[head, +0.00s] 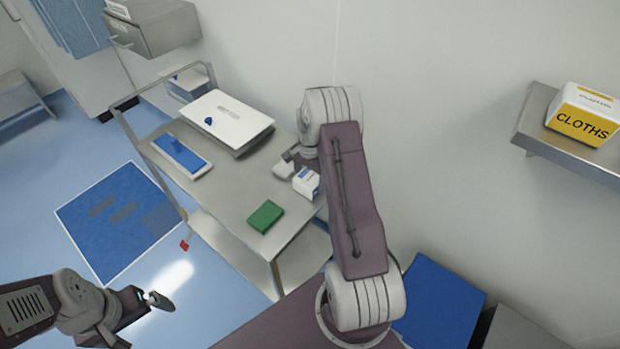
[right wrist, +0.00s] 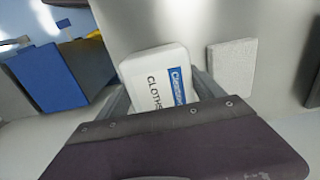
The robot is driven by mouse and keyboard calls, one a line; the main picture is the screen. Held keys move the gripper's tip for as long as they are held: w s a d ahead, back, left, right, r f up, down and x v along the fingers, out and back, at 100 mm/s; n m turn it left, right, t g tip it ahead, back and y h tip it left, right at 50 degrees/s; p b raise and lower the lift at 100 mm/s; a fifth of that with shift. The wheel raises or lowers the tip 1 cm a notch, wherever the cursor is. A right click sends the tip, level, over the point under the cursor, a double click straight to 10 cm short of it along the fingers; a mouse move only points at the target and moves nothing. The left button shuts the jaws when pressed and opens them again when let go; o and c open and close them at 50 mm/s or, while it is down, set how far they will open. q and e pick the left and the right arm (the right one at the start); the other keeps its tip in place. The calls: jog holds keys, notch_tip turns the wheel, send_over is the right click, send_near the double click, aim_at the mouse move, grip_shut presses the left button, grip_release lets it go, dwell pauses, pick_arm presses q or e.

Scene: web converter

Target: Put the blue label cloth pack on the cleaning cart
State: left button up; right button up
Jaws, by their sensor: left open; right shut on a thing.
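The cloth pack (head: 307,182), white with a blue label, is at the wall-side edge of the steel cleaning cart (head: 225,195). The right wrist view shows the pack (right wrist: 157,80) between my right gripper's fingers, with "CLOTHS" readable. My right gripper (head: 304,172) is shut on it, partly hidden by its own arm in the head view. Whether the pack touches the cart top I cannot tell. My left gripper (head: 152,298) is open and empty at the lower left, over the floor and away from the cart.
The cart carries a green block (head: 265,216), a blue-and-white flat pack (head: 182,156), a white lidded box (head: 228,118) and a small white pad (head: 283,170). A yellow-label cloths box (head: 584,114) sits on a wall shelf (head: 537,128). A blue bin (head: 440,300) stands at lower right.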

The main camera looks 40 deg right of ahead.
aim_at(310, 176)
jog(key=shift+f, duration=0.15)
jog(key=shift+f, duration=0.1)
jog(key=o, duration=1.9)
notch_tip(310, 176, up, 12)
jog(key=s+a+n, duration=0.5)
jog(key=a, duration=0.1)
jog(key=s+a+f+n, duration=0.1)
jog(key=s+a+n, duration=0.3)
jog(key=s+a, duration=0.2)
jog(key=s+a+n+t, duration=0.1)
jog(key=s+a+n, duration=0.4)
jog(key=s+a, duration=0.1)
jog(key=shift+a+f+n, duration=0.2)
jog(key=shift+a+n, duration=0.1)
jog(key=shift+a, duration=0.25)
jog(key=shift+s, duration=0.1)
